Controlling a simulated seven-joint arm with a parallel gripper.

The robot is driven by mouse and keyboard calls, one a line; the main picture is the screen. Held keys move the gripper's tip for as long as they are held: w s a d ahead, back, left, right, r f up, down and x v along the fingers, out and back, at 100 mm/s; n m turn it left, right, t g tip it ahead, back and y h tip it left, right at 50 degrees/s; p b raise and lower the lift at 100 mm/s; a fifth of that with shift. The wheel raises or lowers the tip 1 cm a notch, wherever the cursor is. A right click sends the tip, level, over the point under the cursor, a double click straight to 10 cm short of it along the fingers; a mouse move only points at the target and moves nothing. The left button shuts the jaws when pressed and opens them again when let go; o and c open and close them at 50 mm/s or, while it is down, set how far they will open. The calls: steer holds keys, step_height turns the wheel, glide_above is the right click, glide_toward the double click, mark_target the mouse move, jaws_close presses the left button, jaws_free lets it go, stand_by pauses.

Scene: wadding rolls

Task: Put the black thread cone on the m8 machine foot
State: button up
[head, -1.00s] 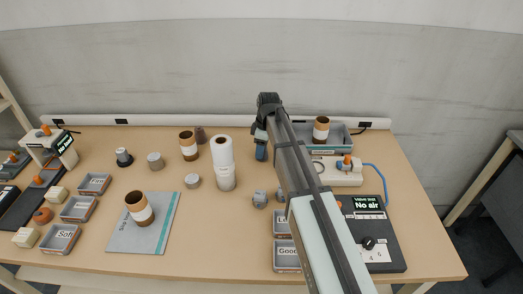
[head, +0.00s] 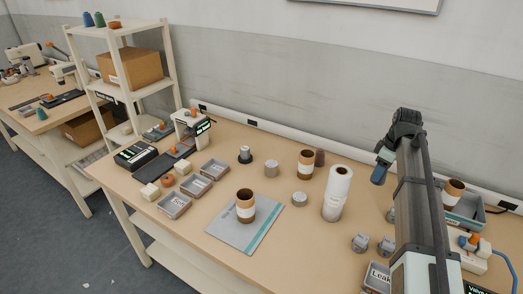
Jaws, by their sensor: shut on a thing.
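My gripper (head: 384,158) is at the right in the head view, raised above the bench. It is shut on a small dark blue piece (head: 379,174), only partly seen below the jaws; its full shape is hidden. A dark grey-brown cone (head: 320,157) stands upright at the back of the bench, left of my gripper and apart from it. A small fitting with a black round base and paler upper part (head: 245,156), which looks like a machine foot, stands farther left at the back. I cannot read any m8 mark on it.
A white roll (head: 338,192) stands between my gripper and the left part of the bench. Brown-and-white rolls (head: 306,163) and (head: 245,206), the latter on a grey mat (head: 228,232), stand near. Grey round pieces (head: 271,168) and labelled trays (head: 199,186) lie about. A shelf (head: 140,88) rises at left.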

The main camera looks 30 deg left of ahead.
steer(key=s+a+n, duration=0.1)
steer(key=s+a, duration=0.2)
steer(key=a, duration=0.6)
steer(key=s+a+n, duration=0.2)
steer(key=a, duration=0.7)
step_height(320, 180, up, 6)
steer(key=r+n, duration=0.1)
glide_above(243, 148)
steer(key=shift+m, duration=0.8)
steer(key=shift+w+d+f, duration=0.1)
steer(key=shift+d+f, duration=0.1)
steer(key=shift+f, duration=2.45)
steer(key=shift+w+d+f, duration=0.1)
steer(key=shift+d+f, duration=0.05)
steer(key=shift+f, duration=2.5)
steer(key=shift+s, duration=0.1)
steer(key=o, duration=1.1)
steer(key=shift+f, duration=0.1)
